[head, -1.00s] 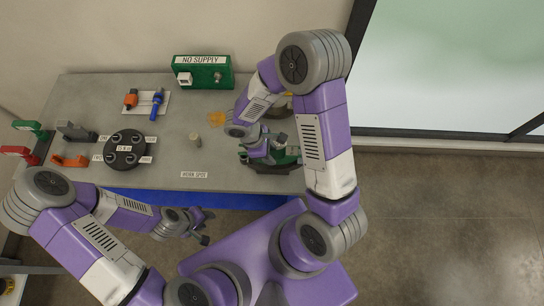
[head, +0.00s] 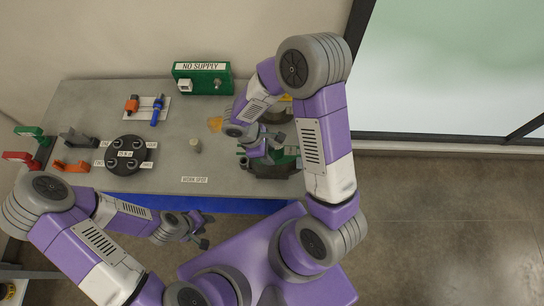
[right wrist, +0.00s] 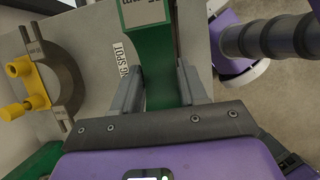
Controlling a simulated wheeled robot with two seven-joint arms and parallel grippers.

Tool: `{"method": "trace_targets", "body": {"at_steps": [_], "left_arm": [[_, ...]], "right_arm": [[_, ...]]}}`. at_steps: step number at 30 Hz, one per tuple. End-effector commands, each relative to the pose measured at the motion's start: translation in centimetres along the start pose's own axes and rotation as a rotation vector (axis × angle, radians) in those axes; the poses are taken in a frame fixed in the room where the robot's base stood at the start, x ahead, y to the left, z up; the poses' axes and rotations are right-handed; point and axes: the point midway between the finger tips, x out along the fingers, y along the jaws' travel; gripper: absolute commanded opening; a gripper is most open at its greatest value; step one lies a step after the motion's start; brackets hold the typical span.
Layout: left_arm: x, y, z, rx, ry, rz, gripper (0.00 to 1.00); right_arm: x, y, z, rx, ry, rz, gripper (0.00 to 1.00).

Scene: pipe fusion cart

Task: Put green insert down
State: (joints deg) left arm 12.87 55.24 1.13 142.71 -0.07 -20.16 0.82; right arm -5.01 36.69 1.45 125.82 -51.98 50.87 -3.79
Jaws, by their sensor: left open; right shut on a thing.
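The green insert (right wrist: 166,92) is a green strip with a white label at its far end, seen in the right wrist view between my right gripper's fingers. My right gripper (right wrist: 163,80) is shut on it. In the head view my right gripper (head: 275,147) is over the right front of the grey table, above dark green and dark grey parts that the arm partly hides. I cannot tell whether the insert touches what lies below. My left gripper (head: 204,231) is open and empty, in front of the table's front edge.
A round dark holder (head: 130,151) stands left on the table (head: 215,170). A grey clamp with yellow knobs (right wrist: 62,75) lies beside the insert. The table's middle is mostly clear.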

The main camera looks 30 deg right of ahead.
Motion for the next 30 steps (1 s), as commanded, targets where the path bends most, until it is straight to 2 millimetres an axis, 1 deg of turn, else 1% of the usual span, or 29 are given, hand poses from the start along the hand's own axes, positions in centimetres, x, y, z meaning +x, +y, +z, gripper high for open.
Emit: {"method": "trace_targets", "body": {"at_steps": [3, 9, 13, 16, 18, 20, 24, 27, 30], "left_arm": [[1.5, -0.6, -0.1, 0.0, 0.0, 0.0, 0.43], [3.8, -1.4, -0.1, 0.0, 0.0, 0.0, 0.43], [4.7, -1.8, -0.2, 0.0, 0.0, 0.0, 0.43], [5.1, -1.9, -0.2, 0.0, 0.0, 0.0, 0.43], [5.2, -1.9, -0.2, 0.0, 0.0, 0.0, 0.43], [5.2, -1.9, -0.2, 0.0, 0.0, 0.0, 0.43], [5.2, -1.9, -0.2, 0.0, 0.0, 0.0, 0.43], [5.2, -1.9, -0.2, 0.0, 0.0, 0.0, 0.43], [5.2, -1.9, -0.2, 0.0, 0.0, 0.0, 0.43]], "right_arm": [[0.4, 2.6, -1.1, 0.006, -0.001, 0.01, 0.0], [0.2, 7.5, -2.4, 0.004, -0.003, 0.012, 0.0], [-0.2, 9.8, -2.7, -0.002, -0.001, 0.007, 0.0], [-0.4, 10.7, -2.8, -0.006, 0.001, 0.002, 0.0], [-0.1, 11.0, -3.0, -0.01, 0.0, 0.0, 0.0], [0.6, 11.1, -3.3, -0.012, -0.001, -0.003, 0.0], [3.0, 11.1, -4.3, -0.013, -0.002, -0.004, 0.0], [4.3, 11.0, -4.8, -0.012, 0.0, -0.003, 0.0], [5.0, 11.1, -5.1, -0.011, 0.001, 0.0, 0.0]]}}
